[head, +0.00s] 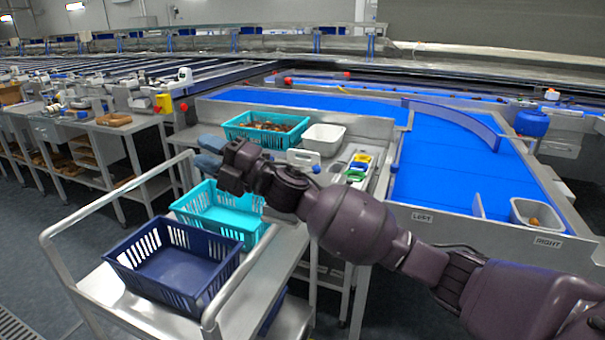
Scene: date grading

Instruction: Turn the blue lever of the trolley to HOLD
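The trolley (95,290) stands at the lower left, a metal cart with a raised tubular handle. It carries a navy crate (172,262) in front and a turquoise crate (222,212) behind it; both look empty. I cannot make out the trolley's blue lever or a HOLD mark. My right arm reaches in from the lower right across the view. Its dark gripper (226,168) is above the back of the turquoise crate, beside two blue-grey shapes (210,143) that I cannot identify. Its finger opening does not show clearly. My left gripper is not in view.
A steel sorting table behind holds a teal crate of dates (266,128), a white bin (323,138) and small coloured items (358,168). Free floor (45,210) lies at the left.

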